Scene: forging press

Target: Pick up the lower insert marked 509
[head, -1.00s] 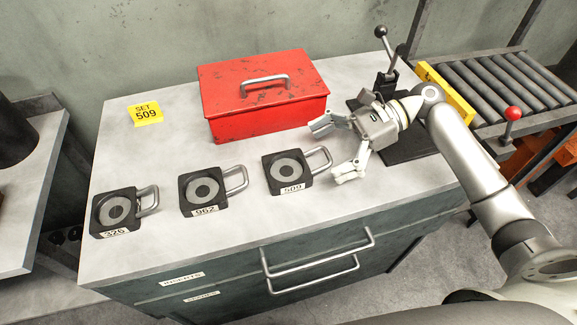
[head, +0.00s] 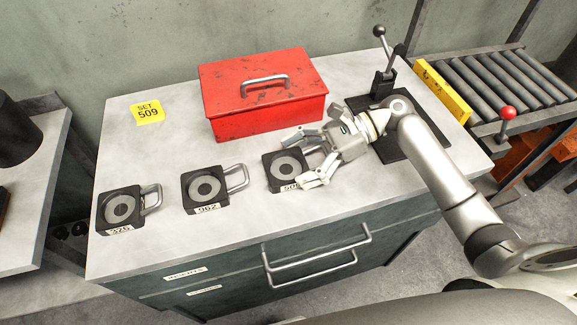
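The lower insert marked 509 (head: 285,167) is a dark square block with a grey ring face and a side handle. It lies on the grey cabinet top, the rightmost of three such inserts. My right gripper (head: 299,158) is open, its two fingers on either side of the insert's handle. The lower finger hides part of the 509 label, and the gripper partly hides the handle. I cannot tell whether the fingers touch it. My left gripper is not in view.
Inserts marked 962 (head: 204,188) and 326 (head: 120,210) lie to the left. A red toolbox (head: 262,95) stands behind 509. A yellow SET 509 card (head: 148,110) lies at the back left. A lever (head: 384,62) and a roller conveyor (head: 500,82) are at the right.

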